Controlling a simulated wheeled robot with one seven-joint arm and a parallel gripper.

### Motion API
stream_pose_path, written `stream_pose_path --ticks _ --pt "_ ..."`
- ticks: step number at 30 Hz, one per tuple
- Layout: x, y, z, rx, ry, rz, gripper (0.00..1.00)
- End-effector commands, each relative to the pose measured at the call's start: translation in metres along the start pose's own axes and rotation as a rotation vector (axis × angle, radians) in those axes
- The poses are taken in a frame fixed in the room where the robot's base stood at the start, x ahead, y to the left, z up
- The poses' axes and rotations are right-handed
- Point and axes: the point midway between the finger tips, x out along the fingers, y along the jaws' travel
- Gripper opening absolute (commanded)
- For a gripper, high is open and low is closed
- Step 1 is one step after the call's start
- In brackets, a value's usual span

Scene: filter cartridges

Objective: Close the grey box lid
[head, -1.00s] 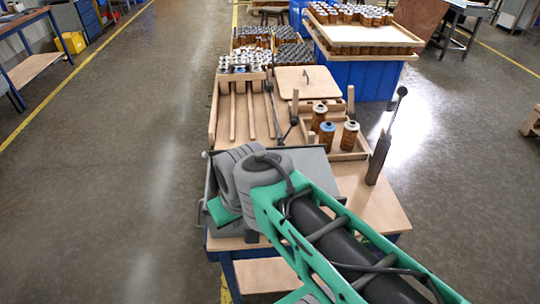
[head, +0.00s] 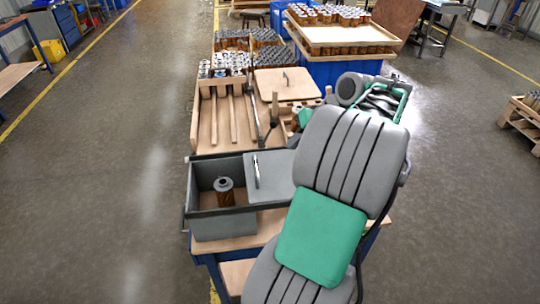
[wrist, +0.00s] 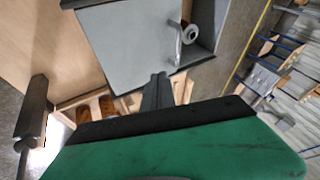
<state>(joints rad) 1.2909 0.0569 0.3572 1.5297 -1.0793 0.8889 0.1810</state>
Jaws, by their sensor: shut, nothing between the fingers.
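The grey box (head: 225,226) stands at the front of the workbench. Its left part is open, and a brown cartridge with a grey top (head: 224,191) stands inside. The flat grey lid (head: 275,182), with a metal bar handle (head: 256,172), lies over the right part; my arm hides its right end. In the wrist view the lid (wrist: 125,38), handle (wrist: 178,48) and cartridge (wrist: 189,33) show at the top. My gripper (wrist: 158,80) is shut and empty, appearing just below the lid's edge in that view; I cannot tell whether it touches it.
Behind the box are a slotted wooden rack (head: 232,117), a square wooden board with a handle (head: 287,84) and rows of cartridges (head: 240,40). A dark upright post (wrist: 35,112) is at the left of the wrist view. Open floor (head: 100,200) lies left of the bench.

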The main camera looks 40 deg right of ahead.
Motion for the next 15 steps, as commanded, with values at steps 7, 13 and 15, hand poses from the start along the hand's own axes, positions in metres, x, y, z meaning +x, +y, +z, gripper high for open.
stream_pose_path --ticks 7,13,15 --pt "0.040 -0.002 0.001 -0.001 -0.003 -0.004 0.00" --pt "0.084 -0.002 0.001 0.000 -0.004 -0.003 0.00" --pt "0.099 -0.002 0.001 -0.002 -0.004 -0.002 0.00"
